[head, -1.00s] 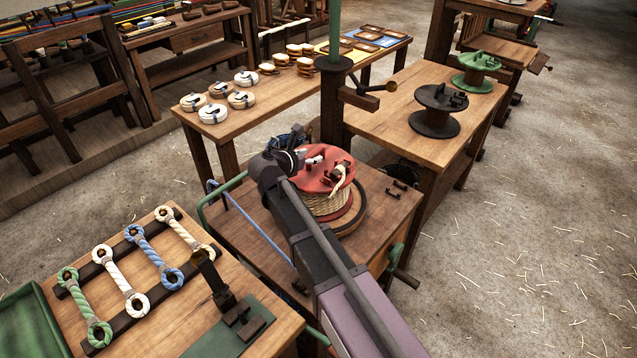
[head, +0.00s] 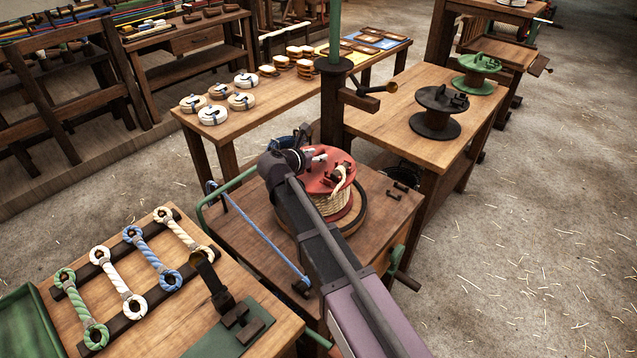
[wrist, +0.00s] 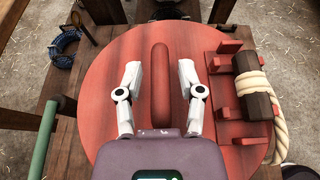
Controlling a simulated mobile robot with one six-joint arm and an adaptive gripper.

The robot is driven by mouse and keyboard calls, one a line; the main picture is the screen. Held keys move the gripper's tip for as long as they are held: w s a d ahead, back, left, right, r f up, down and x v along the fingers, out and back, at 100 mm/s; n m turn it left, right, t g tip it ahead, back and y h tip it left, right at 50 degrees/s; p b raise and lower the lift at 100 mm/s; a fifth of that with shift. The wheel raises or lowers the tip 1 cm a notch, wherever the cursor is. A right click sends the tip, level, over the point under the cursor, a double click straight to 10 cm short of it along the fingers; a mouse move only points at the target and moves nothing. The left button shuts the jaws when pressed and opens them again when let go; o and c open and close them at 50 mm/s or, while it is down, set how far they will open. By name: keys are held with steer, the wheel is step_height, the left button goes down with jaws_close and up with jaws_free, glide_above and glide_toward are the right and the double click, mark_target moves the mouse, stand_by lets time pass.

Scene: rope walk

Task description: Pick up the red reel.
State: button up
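The red reel (head: 320,181) stands upright on a small wooden cart, wound with pale rope below its round top flange. In the wrist view its red top (wrist: 110,80) fills the middle, with a raised red bar handle (wrist: 160,82) running away from me and a rope end tied at a dark peg on the right. My gripper (wrist: 159,76) is open, its two pale fingers on either side of the bar, with gaps on both sides. In the head view my arm hides part of the reel and the fingers are small. I cannot tell the fingertips' height against the bar.
The wooden cart (head: 250,225) has a green rail and a blue cord. A table at right holds a black reel (head: 438,110) and a green reel (head: 476,72). A bench (head: 70,225) at left holds several rope pieces. A green post (head: 335,40) stands behind.

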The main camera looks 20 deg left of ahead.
jaws_close()
steer(key=shift+w+r, duration=0.1)
steer(key=shift+r, duration=0.1)
steer(key=shift+r+p, duration=1.7)
steer(key=shift+p, duration=0.25)
steer(key=shift+s+d+f, duration=0.1)
steer(key=shift+s+d, duration=0.15)
steer(key=shift+s, duration=0.15)
steer(key=s+d, duration=0.4)
steer(key=s, duration=0.2)
steer(key=s+d+r+p, duration=0.1)
steer(key=s+d, duration=0.3)
steer(key=s, duration=0.3)
steer(key=shift+r, duration=0.25)
